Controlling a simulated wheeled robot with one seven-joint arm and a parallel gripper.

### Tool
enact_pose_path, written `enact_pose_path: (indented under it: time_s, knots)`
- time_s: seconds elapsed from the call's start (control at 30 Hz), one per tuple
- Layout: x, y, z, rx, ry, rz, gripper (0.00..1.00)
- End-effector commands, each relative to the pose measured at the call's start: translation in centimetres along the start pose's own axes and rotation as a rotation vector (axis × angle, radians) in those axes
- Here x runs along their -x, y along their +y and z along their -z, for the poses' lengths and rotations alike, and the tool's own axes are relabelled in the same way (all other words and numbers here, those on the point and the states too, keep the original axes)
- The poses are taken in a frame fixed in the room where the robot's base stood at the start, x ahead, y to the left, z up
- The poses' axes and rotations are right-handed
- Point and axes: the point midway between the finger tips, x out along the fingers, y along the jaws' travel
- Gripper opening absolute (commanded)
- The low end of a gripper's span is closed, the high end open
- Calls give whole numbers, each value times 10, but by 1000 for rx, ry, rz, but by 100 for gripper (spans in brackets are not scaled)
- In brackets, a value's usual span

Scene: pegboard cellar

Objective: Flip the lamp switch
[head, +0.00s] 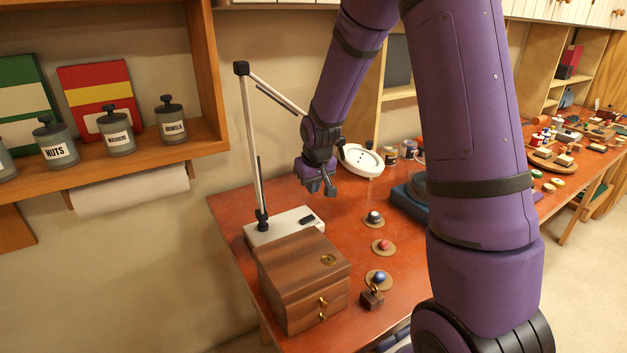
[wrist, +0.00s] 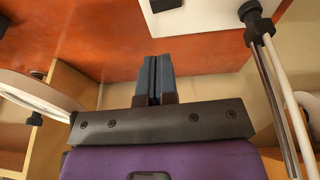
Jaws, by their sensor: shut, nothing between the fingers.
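The desk lamp has a white base (head: 270,229) on the red-brown table, a hinged white arm (head: 250,140) and a white ring-shaped head (head: 361,160). Its black switch (head: 307,220) lies on the right part of the base; which way it is tipped is too small to tell. My gripper (head: 330,188) is above the table, up and to the right of the switch and apart from it. In the wrist view, my gripper (wrist: 154,60) is shut and empty. The dark switch (wrist: 166,4) on the white lamp base (wrist: 198,14) is cut off at the top edge.
A wooden drawer box (head: 288,258) stands in front of the lamp base. Small balls on round discs (head: 382,253) lie to its right. The lamp pole (wrist: 278,95) rises close at right in the wrist view. A shelf with jars (head: 117,132) is at left.

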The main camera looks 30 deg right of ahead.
Motion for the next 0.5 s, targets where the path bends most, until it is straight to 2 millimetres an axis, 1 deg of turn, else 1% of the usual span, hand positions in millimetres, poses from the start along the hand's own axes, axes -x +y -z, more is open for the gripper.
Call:
enact_pose_path:
  time_s: [0.03,0.3,0.5]
  knots:
    - [-10,0,-1,1,-3,1,0]
    - [-54,0,0,2,-2,0,0]
    - [-79,3,-8,1,-2,0,0]
